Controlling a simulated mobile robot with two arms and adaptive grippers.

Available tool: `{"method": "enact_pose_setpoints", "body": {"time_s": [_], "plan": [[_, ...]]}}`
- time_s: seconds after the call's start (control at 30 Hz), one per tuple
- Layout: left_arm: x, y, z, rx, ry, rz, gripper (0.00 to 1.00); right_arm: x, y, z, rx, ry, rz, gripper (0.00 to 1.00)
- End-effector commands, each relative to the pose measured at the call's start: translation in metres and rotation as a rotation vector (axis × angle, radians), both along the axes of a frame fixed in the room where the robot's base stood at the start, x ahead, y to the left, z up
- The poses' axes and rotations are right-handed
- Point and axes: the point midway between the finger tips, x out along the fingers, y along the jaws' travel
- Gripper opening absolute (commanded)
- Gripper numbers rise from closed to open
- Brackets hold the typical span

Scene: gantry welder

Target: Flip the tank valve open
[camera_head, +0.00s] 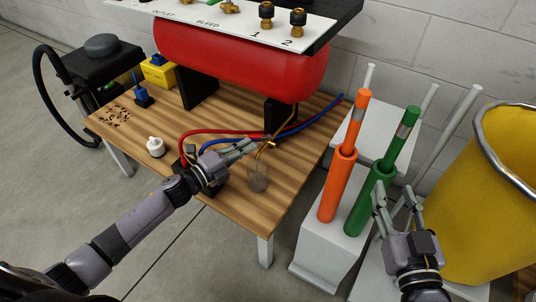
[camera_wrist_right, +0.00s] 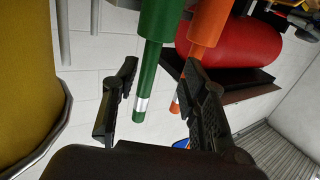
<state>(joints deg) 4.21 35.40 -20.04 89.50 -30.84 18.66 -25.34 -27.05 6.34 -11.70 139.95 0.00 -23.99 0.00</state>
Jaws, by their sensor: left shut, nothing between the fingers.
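The red tank (camera_head: 240,62) lies on black supports on the wooden table, under a white panel (camera_head: 222,22) marked OUTLET, BLEED, 1 and 2. Brass fittings stand on the panel; the green piece (camera_head: 212,3) at its top edge is cut off by the frame. I cannot tell which fitting is the tank valve. A small brass piece (camera_head: 270,144) shows below the tank beside my left fingertips. My left gripper (camera_head: 248,146) is shut and empty above the table. My right gripper (camera_head: 394,198) is open and empty right of the green tube; its spread fingers also show in the right wrist view (camera_wrist_right: 160,105).
Red and blue hoses (camera_head: 300,125) cross the table. A clear jar (camera_head: 257,178) and a white bottle (camera_head: 155,147) stand on it. Orange (camera_head: 338,185) and green (camera_head: 372,195) tubes stand on a grey stand. A yellow bin (camera_head: 500,200) is at the right.

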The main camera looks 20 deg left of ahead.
Motion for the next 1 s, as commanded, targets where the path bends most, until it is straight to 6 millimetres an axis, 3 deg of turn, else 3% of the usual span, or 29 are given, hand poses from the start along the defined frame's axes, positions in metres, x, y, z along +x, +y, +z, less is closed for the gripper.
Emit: {"method": "enact_pose_setpoints", "body": {"time_s": [0.5,1.0], "plan": [[0.019,0.015,0.0,0.0,0.0,0.001,0.0,-0.003,-0.003,-0.015,-0.02,0.08,-0.005,0.4],[0.021,0.017,0.0,0.001,0.001,0.0,0.0,-0.003,-0.004,-0.017,-0.023,0.09,-0.006,0.4]]}}
